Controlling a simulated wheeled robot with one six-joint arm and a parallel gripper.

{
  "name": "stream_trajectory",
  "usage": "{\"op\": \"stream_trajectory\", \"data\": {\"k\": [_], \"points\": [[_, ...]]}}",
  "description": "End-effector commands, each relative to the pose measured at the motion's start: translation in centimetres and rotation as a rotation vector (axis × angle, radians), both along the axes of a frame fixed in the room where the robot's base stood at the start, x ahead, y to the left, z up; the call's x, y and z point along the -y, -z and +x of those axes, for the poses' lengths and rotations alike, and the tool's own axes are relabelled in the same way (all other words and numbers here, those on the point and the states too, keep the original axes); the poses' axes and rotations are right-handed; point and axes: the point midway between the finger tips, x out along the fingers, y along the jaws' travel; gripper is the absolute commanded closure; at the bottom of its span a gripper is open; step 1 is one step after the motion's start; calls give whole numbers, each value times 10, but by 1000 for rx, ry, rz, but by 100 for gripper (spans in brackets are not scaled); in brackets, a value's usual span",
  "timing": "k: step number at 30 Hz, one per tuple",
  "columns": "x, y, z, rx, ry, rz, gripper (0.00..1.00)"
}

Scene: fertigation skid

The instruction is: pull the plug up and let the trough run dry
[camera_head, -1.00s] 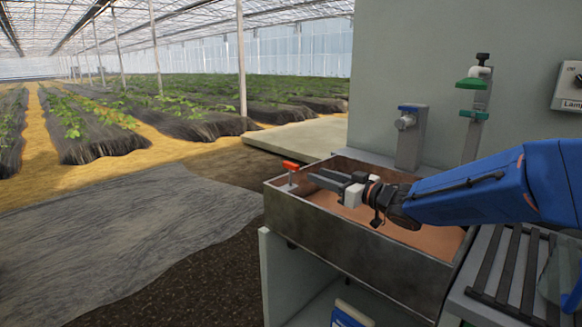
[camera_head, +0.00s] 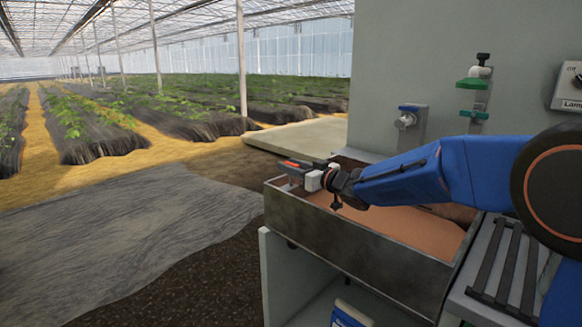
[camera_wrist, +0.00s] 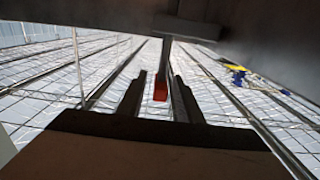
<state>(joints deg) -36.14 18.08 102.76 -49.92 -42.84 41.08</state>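The plug's red handle (camera_head: 291,163) stands at the left end of the metal trough (camera_head: 350,250). My gripper (camera_head: 298,170) reaches in level over the trough from the right, its fingers at the handle. In the wrist view, the bright red handle (camera_wrist: 160,87) shows between my two spread fingers (camera_wrist: 158,80), with gaps visible beside it. The gripper looks open, not closed on it. A grey stem runs from the handle. The trough has an orange-brown surface inside; I cannot tell the liquid level. The drain under the plug is hidden.
A blue-topped fitting (camera_head: 409,122) and a green-clamped post (camera_head: 474,85) stand behind the trough by the grey wall (camera_head: 440,50). A slatted rack (camera_head: 505,265) is at right. Open ground lies to the left of the trough.

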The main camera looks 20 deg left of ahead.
Motion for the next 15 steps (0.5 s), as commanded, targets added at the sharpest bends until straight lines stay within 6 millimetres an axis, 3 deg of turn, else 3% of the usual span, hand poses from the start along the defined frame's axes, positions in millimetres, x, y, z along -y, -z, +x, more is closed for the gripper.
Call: {"op": "stream_trajectory", "data": {"k": [6, 10, 15], "points": [[0, 0, 0, 0, 0, 0, 70], [0, 0, 0, 0, 0, 0, 100], [0, -1, 0, 0, 0, 0, 100]]}}
